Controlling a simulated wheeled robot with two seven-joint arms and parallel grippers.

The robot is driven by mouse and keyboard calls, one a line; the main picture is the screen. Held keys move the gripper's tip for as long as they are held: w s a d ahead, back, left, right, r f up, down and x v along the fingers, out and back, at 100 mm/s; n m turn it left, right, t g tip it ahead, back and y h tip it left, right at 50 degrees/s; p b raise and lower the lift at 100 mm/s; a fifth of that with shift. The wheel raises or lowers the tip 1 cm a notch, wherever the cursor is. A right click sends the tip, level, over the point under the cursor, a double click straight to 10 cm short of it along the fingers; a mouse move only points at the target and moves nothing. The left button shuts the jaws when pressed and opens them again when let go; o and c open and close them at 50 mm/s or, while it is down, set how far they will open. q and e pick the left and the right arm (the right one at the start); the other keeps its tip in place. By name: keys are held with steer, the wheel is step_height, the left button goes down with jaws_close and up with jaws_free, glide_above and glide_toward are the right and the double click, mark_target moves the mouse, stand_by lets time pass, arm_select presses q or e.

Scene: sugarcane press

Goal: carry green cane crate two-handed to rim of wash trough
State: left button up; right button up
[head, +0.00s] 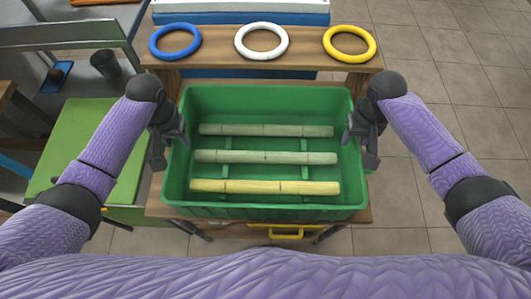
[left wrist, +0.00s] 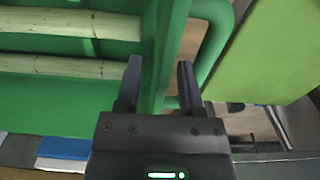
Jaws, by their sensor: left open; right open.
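The green cane crate (head: 265,211) stands on a wooden bench in front of me, with three pale cane pieces (head: 265,157) lying crosswise inside. My left gripper (head: 160,150) is at the crate's left wall, open. In the left wrist view, its fingers (left wrist: 160,85) stand apart on either side of the green wall (left wrist: 166,50), beside a looped green handle (left wrist: 215,45). My right gripper (head: 364,145) is open at the right wall; its exact contact is hidden. I cannot tell which thing is the wash trough.
Blue (head: 175,41), white (head: 262,41) and yellow (head: 349,44) rings lie on a wooden shelf (head: 215,60) behind the crate. A green-topped surface (head: 85,140) and a dark cup (head: 105,64) are on the left. Tiled floor (head: 465,80) is clear on the right.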

arm_select(q)
steer(key=shift+f, duration=1.15)
arm_select(e)
steer(key=shift+f, duration=1.15)
arm_select(q)
jaws_close()
arm_select(e)
jaws_close()
